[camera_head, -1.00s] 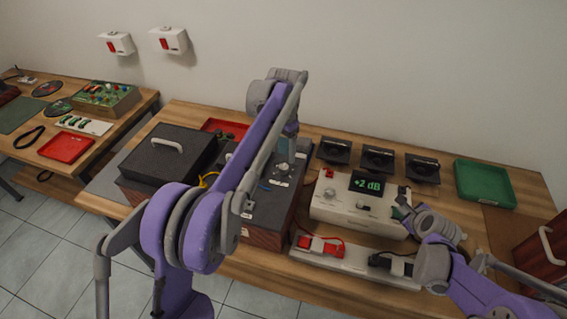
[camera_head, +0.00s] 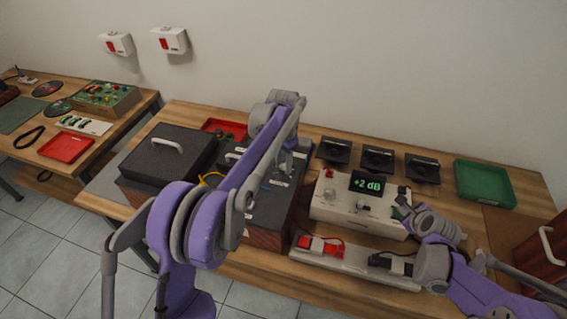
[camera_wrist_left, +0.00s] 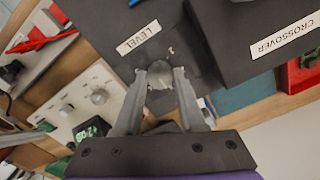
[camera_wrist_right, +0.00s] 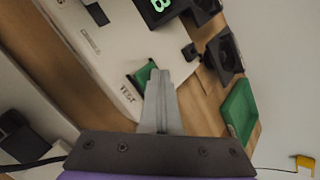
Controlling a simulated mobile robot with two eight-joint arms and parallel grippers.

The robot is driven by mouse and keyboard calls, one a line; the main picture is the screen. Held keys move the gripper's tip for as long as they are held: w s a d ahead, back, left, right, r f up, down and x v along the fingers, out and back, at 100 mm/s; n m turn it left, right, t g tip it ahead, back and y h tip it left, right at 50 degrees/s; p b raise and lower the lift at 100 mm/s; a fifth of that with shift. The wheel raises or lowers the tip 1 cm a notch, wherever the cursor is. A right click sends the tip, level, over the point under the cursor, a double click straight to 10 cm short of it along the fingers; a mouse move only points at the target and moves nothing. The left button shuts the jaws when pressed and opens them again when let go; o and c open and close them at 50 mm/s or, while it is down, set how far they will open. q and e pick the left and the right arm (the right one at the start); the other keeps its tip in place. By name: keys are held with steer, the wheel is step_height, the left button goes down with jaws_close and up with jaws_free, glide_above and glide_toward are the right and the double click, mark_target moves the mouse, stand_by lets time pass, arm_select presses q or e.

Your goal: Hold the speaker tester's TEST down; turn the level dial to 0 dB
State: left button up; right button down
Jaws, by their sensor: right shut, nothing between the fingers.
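The white speaker tester (camera_head: 330,211) stands on the bench, and its display (camera_head: 367,184) reads +2 dB in green. The green TEST button (camera_wrist_right: 141,77) shows in the right wrist view beside its TEST label. My right gripper (camera_wrist_right: 158,75) is shut and empty, its tips at the button; how far the button is pressed I cannot tell. The round level dial (camera_wrist_left: 178,72) sits by the LEVEL label on the dark hi-fi unit (camera_head: 262,217). My left gripper (camera_wrist_left: 160,70) is open, with its fingertips on either side of the dial; contact is unclear.
A black box with a handle (camera_head: 170,153) stands left of the dial. Several small black speakers (camera_head: 377,159) and a green tray (camera_head: 485,184) lie behind and right of the tester. A pale strip with red and black clips (camera_head: 340,264) lies in front.

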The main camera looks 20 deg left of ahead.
arm_select(q)
jaws_close()
steer(key=shift+n, duration=0.4)
steer(key=n, duration=0.5)
steer(key=shift+n, duration=0.3)
steer(key=n, duration=0.5)
steer(key=shift+n, duration=0.3)
